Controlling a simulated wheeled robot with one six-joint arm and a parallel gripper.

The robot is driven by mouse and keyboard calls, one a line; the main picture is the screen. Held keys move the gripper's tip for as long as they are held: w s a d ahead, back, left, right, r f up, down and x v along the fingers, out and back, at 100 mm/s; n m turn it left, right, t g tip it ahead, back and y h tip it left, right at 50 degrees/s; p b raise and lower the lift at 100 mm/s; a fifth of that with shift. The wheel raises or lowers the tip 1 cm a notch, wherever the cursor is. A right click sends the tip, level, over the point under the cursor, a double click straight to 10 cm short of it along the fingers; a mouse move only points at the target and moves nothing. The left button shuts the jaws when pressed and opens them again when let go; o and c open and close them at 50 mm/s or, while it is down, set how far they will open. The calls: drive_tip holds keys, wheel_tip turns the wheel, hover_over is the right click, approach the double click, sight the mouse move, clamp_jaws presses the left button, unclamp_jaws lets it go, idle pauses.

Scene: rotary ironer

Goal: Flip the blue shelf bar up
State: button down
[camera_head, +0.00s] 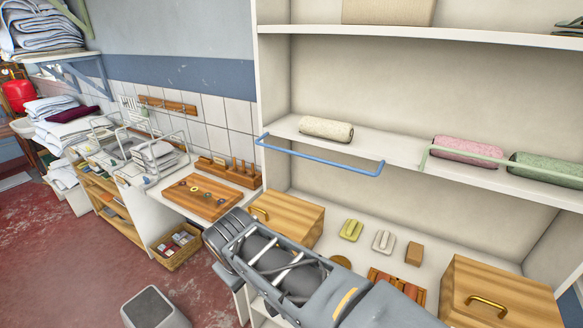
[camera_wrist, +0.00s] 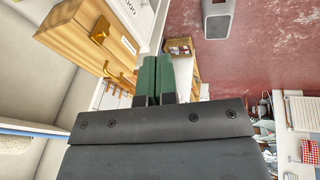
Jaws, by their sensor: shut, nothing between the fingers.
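The blue shelf bar (camera_head: 318,158) is a thin U-shaped rail at the front edge of the middle shelf (camera_head: 290,127). It juts out from the edge, with its long side running just below and in front of the shelf. A rolled beige towel (camera_head: 326,129) lies on the shelf behind it. My gripper (camera_wrist: 153,80) shows in the wrist view with its green fingers together and nothing between them. It points away from the bar, toward the floor and the wooden boxes. In the head view my arm is low, in front of the lower counter, and the fingertips are hidden.
A pale green bar (camera_head: 470,153) fronts pink (camera_head: 468,150) and green (camera_head: 546,168) rolls farther right. Wooden boxes (camera_head: 287,217) (camera_head: 500,293) and small blocks stand on the counter below. A grey bin (camera_head: 153,309) stands on the red floor.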

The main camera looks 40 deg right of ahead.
drive_tip(key=w+d+f+n+g+h+b, duration=0.1)
drive_tip(key=w+d+n+g+h+b, duration=0.2)
drive_tip(key=d+h, duration=0.55)
drive_tip(key=d+f+n+g+h+b, duration=0.1)
drive_tip(key=d+n+g+h+b, duration=0.3)
drive_tip(key=d, duration=0.7)
drive_tip(key=w+d+n+t+h+b, duration=0.1)
drive_tip(key=w+n+t+h+b, duration=0.3)
drive_tip(key=w+n+t+h, duration=0.6)
drive_tip(key=w+n+t, duration=0.1)
drive_tip(key=w+n, duration=0.1)
drive_tip(key=n, duration=0.1)
drive_tip(key=shift+d+f, duration=0.15)
drive_tip(key=shift+f, duration=0.2)
drive_tip(key=a+r+p+x, duration=0.1)
drive_tip(key=p+x, duration=0.3)
drive_tip(key=x, duration=0.8)
drive_tip(key=shift+r+p, duration=0.3)
drive_tip(key=shift+r, duration=0.5)
